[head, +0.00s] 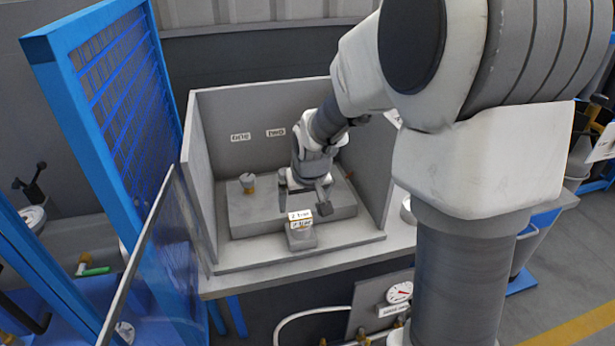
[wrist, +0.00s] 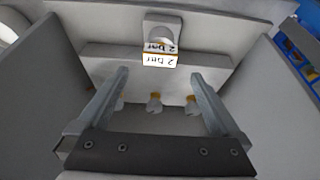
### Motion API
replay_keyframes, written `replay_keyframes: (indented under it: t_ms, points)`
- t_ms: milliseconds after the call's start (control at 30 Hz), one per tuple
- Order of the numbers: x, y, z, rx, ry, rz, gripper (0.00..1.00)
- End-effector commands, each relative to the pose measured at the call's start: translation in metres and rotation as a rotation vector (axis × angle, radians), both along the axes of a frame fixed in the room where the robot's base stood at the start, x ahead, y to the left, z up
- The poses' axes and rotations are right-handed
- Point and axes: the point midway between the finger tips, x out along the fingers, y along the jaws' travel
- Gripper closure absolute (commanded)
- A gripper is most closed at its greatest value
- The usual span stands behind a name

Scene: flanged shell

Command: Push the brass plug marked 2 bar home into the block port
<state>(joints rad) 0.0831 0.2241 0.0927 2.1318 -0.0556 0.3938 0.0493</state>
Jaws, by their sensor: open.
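A white tag reading "2 bar" with an orange-brass edge (wrist: 158,60) shows in the wrist view, against the near side of a small grey block (wrist: 163,24). A second "2 bar" label sits on that block, below a round feature. In the head view the tag (head: 299,215) and block (head: 302,241) stand at the front of the grey step. The plug's brass body and its depth in the port cannot be made out. My gripper (head: 304,204) is open just behind the tag; in the wrist view its fingers (wrist: 158,75) are spread, with nothing visibly gripped.
A grey-walled booth (head: 232,108) encloses the step (head: 245,215). A grey-topped brass fitting (head: 248,183) stands at its left. The wrist view shows several white-and-brass pieces, one (wrist: 155,102) between the fingers. A blue mesh panel (head: 120,95) stands left.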

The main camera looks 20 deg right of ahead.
Motion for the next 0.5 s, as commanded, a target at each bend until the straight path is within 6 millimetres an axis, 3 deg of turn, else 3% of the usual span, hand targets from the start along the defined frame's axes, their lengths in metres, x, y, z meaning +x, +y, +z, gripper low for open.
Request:
replay_keyframes:
  t_ms: [300, 500]
  points:
    - [-0.024, -0.001, 0.063, 0.0, -0.006, -0.002, 0.0]
    - [-0.036, 0.0, 0.089, -0.001, -0.003, -0.001, 0.0]
